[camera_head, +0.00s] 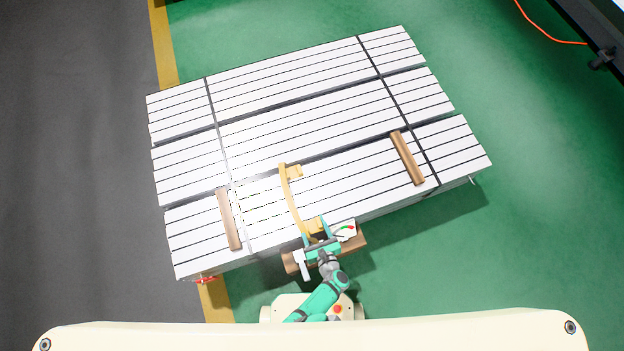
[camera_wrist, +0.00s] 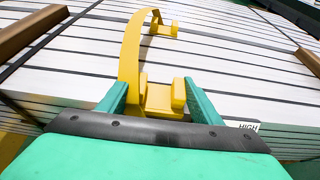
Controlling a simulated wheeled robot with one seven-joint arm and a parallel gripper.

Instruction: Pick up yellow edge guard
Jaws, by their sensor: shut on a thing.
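The yellow edge guard (camera_head: 291,198) is a long, slightly curved strip with a block at each end. It lies over the near part of the stacked white profiles (camera_head: 300,115), pointing away from me. My gripper (camera_head: 316,229) is at its near end, with green fingers on either side of the near block. In the wrist view the edge guard (camera_wrist: 131,55) runs up from between the fingertips of my gripper (camera_wrist: 155,97), which is shut on that near block. I cannot tell whether the guard touches the profiles.
Wooden battens (camera_head: 229,218) and (camera_head: 407,158) lie across the near profiles, left and right of the guard. A wooden piece (camera_head: 354,242) sits by the stack's near edge, beside my gripper. Green floor (camera_head: 500,240) is clear to the right.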

